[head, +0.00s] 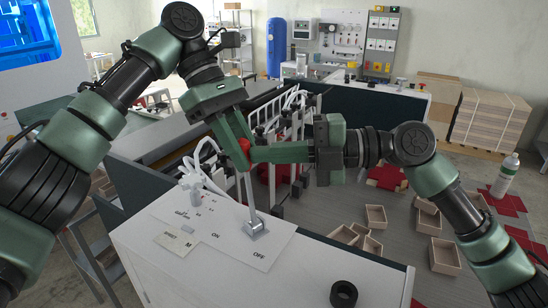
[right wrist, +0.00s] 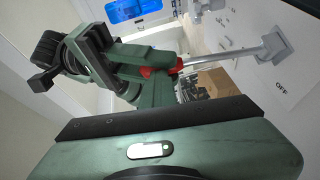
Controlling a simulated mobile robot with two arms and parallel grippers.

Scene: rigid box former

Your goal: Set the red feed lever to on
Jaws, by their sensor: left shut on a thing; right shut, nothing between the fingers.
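The feed lever is a silver shaft (head: 249,195) with a red knob (head: 244,146), rising from a metal base (head: 255,228) on the white panel, close to the word OFF. It leans up and to the left in the head view. My left gripper (head: 241,150) is shut on the red knob. My right gripper (head: 254,155) is shut and empty, its tips right beside the knob and the left gripper; I cannot tell if they touch. In the right wrist view the shaft (right wrist: 232,56) and red knob (right wrist: 148,71) show beyond my right gripper's body.
The white panel (head: 150,240) carries the words ON and OFF and a white valve-like fitting (head: 190,178) at left. A black ring (head: 343,294) lies at its front right. Open wooden boxes (head: 443,256) lie on the floor at right. White hoses stand behind the lever.

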